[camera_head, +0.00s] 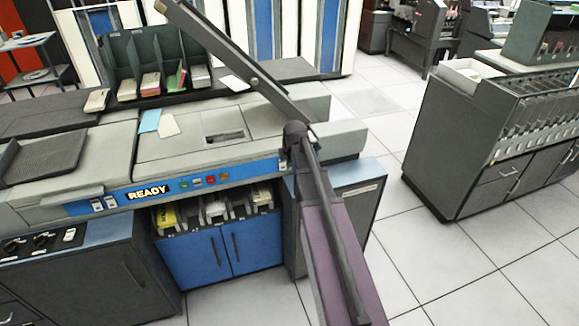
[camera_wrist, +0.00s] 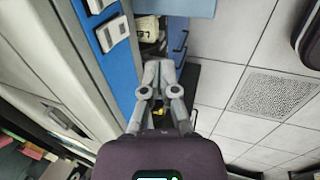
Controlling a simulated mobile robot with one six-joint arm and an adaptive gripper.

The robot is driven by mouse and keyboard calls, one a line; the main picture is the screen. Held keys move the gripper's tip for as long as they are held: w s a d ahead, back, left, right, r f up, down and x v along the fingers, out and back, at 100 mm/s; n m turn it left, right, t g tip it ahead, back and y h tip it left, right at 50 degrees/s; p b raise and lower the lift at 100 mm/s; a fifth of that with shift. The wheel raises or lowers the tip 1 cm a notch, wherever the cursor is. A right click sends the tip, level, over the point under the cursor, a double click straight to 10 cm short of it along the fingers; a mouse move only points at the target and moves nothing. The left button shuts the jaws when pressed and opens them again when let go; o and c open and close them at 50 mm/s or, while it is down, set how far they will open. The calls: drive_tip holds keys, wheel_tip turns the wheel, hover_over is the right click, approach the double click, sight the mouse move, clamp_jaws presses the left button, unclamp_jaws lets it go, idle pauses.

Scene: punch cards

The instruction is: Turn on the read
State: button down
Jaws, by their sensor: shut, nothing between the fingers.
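My gripper (camera_wrist: 159,68) is shut and empty, just right of the strip and below the switches in the picture. I cannot make out its fingertips in the head view.
Blue cabinet doors (camera_head: 219,254) and card bays lie beneath the strip. A card rack (camera_head: 155,65) stands on top. A grey cabinet (camera_head: 462,150) stands to the right, with open tiled floor (camera_head: 395,215) between. My arm crosses the middle of the head view.

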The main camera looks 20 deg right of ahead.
sight(284, 169)
drive_tip(key=shift+w+d+f+b, duration=0.15)
drive_tip(key=shift+w+f+b, duration=1.45)
drive_tip(key=shift+f, duration=0.15)
drive_tip(key=shift+w+d+f+b, duration=0.15)
drive_tip(key=shift+w+f+b, duration=1.3)
drive_tip(key=shift+f+b, duration=0.25)
drive_tip(key=shift+d, duration=0.15)
